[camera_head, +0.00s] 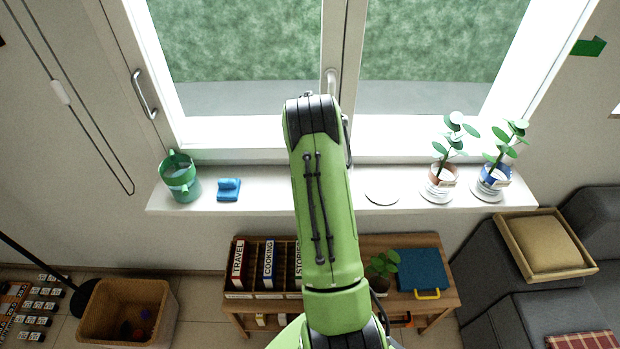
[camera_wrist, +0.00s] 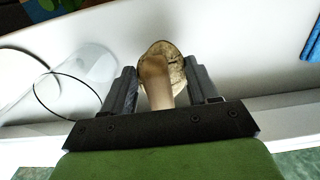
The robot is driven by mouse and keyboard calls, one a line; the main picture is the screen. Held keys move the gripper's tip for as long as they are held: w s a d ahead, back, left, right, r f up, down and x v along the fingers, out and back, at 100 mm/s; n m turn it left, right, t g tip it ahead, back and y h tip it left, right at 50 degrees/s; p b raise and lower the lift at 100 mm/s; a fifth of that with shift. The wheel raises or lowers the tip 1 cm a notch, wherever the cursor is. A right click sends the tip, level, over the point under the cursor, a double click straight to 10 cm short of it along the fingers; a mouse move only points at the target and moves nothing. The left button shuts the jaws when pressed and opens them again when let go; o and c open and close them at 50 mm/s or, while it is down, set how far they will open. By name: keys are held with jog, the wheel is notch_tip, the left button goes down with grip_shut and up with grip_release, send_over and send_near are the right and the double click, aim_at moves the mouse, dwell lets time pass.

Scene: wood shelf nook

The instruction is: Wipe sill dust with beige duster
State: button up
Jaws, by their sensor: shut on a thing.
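The beige duster (camera_wrist: 157,82) is between the two dark fingers of my gripper (camera_wrist: 159,70) in the wrist view, and the gripper is shut on it. Its rounded end has a mottled brown-and-tan surface and is over the white sill. The white window sill (camera_head: 262,196) runs below the window in the head view and also fills much of the wrist view (camera_wrist: 235,75). In the head view my green arm reaches over the sill's middle and hides my gripper and the duster. I cannot make out dust on the sill; part of it is covered.
A green watering can (camera_head: 181,182) and a blue object (camera_head: 228,189) stand on the sill's left. Right of my arm are a pale round item (camera_head: 382,198) and two potted plants (camera_head: 440,180) (camera_head: 494,177). A wooden shelf (camera_head: 385,318) with books stands below.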

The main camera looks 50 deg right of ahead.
notch_tip(320, 180, up, 4)
jog(key=shift+s+d+f+p, duration=0.1)
jog(key=shift+d+f+p, duration=0.1)
jog(key=shift+p, duration=0.65)
jog(key=shift+a+r+p, duration=0.1)
jog(key=shift+r+p, duration=0.3)
jog(key=shift+r, duration=0.35)
